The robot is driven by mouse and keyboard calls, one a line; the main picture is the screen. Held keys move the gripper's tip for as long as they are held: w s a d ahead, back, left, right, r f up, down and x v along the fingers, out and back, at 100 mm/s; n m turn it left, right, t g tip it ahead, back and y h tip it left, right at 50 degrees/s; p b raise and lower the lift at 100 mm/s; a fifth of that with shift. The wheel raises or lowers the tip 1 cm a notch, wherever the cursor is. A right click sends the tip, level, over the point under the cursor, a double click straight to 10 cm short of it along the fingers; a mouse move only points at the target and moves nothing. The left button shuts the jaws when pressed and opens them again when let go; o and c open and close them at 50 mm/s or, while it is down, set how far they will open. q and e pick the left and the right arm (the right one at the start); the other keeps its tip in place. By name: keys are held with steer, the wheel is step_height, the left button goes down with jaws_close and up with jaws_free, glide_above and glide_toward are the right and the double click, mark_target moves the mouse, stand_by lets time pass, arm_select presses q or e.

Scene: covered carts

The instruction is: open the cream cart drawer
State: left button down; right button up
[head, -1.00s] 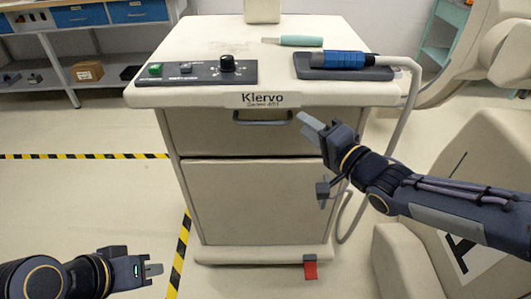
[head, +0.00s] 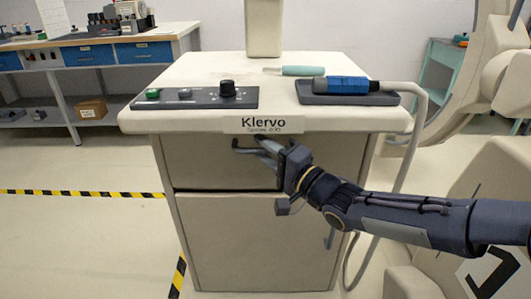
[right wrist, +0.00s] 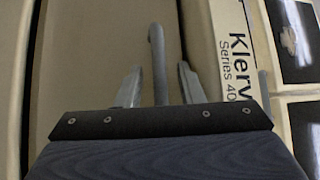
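The cream cart (head: 265,240) stands upright in front of me, with "Klervo" on its top edge. Its drawer (head: 205,170) sits under the top and looks shut. The drawer's grey bar handle (head: 243,151) shows at its left end; my gripper hides the rest. My right gripper (head: 268,147) is at the handle's right part. In the right wrist view, its two fingers (right wrist: 158,88) are apart, with the handle bar (right wrist: 157,55) between them and a gap on each side. My left gripper is out of view.
On the cart top are a control panel (head: 195,98), a blue handpiece (head: 348,85) on a dark pad and a teal-handled tool (head: 300,70). A grey hose (head: 415,125) hangs at the right. A cream chair (head: 440,240) stands close at right. The floor at left is clear.

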jaws_close()
steer(key=shift+s, duration=0.1)
stand_by(0.3)
